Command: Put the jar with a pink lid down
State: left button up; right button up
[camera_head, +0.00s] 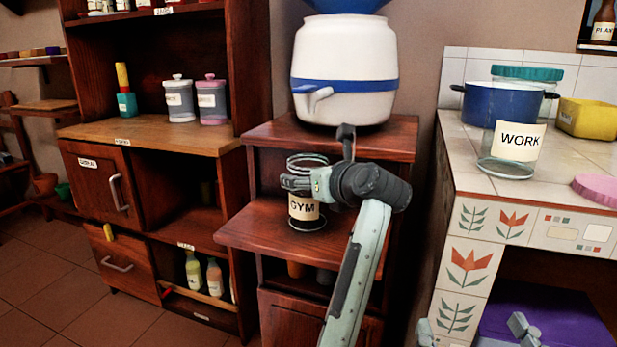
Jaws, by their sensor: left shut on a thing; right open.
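My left gripper (308,184) is shut around the upper part of a clear glass jar (307,222) labelled "GYM". The jar is upright at the lower wooden shelf in the middle; I cannot tell if its base touches the wood. Its top shows a clear rim and no pink lid. A different jar, with a pink lid (211,99), stands on the cabinet top at left, away from both grippers. A loose pink lid (597,188) lies on the tiled counter at right. My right gripper (520,328) is open, only partly visible at the lower right edge.
A white-and-blue water dispenser (345,72) stands on the upper shelf behind the held jar. On the tiled counter are a blue pot (500,103), a clear "WORK" jar (515,150) and a yellow container (588,118). The lower wooden shelf (245,234) is bare left of the held jar.

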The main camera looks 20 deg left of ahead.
pick_arm(q)
jog(key=o, duration=1.7)
pick_arm(e)
jog(key=shift+a+r, duration=0.1)
jog(key=shift+r, duration=0.15)
pick_arm(q)
jog(key=v, duration=1.2)
jog(key=shift+p, duration=0.45)
pick_arm(e)
jog(key=f, duration=0.1)
jog(key=d+f+g+h, duration=0.1)
jog(key=f, duration=0.1)
jog(key=f+g, duration=0.1)
jog(key=shift+w+d+f, duration=0.2)
jog(key=shift+w+d, duration=0.15)
jog(key=shift+d, duration=0.05)
pick_arm(q)
jog(key=shift+r, duration=0.1)
